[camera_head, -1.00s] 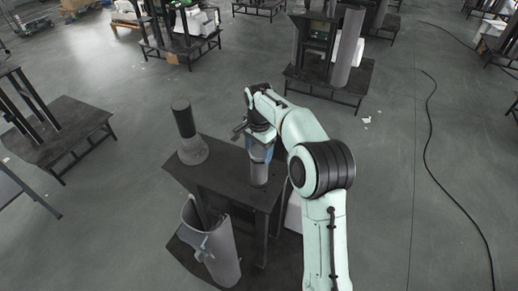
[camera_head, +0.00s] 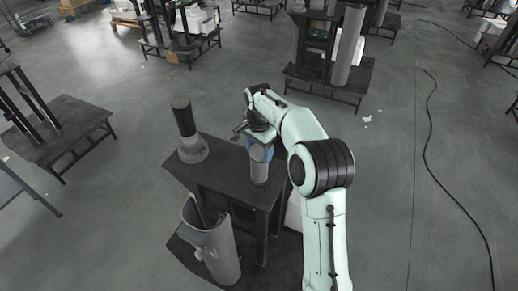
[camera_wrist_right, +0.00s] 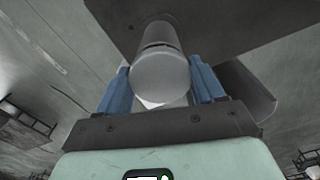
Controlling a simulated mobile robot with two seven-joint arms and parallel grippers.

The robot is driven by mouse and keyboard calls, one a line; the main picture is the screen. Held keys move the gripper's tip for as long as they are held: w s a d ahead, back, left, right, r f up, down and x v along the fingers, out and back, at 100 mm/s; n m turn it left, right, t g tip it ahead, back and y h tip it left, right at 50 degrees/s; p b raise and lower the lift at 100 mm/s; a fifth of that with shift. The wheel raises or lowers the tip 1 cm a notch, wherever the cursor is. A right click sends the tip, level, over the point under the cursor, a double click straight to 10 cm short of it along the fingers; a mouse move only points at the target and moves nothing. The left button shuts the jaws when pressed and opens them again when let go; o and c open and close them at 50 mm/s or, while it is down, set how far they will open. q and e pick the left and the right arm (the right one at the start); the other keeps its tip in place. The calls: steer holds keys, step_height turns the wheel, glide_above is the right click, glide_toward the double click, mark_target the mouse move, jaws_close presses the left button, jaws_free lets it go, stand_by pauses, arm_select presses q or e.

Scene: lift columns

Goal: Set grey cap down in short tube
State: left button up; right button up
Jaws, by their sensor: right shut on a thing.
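The grey cap (camera_wrist_right: 160,78) shows in the wrist view as a pale round end between the two blue fingers of my right gripper (camera_wrist_right: 161,86), which is shut on it. The short tube (camera_wrist_right: 160,34) lies in line just beyond the cap, with a dark slit where they meet. Whether the cap is seated or only at the mouth I cannot tell. In the head view the short tube (camera_head: 259,174) stands upright on the dark table, with the cap (camera_head: 260,153) at its top and my right gripper (camera_head: 259,146) around it. My left gripper is not in view.
The dark table (camera_head: 231,181) also carries a grey conical base with a black-topped post (camera_head: 185,125) at its left. A wide open grey tube (camera_head: 222,252) stands below in front. Similar stands (camera_head: 62,130) are farther off, with clear floor between.

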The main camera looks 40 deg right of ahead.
steer(key=o, duration=1.1)
steer(key=shift+r, duration=3.55)
steer(key=shift+f, duration=0.1)
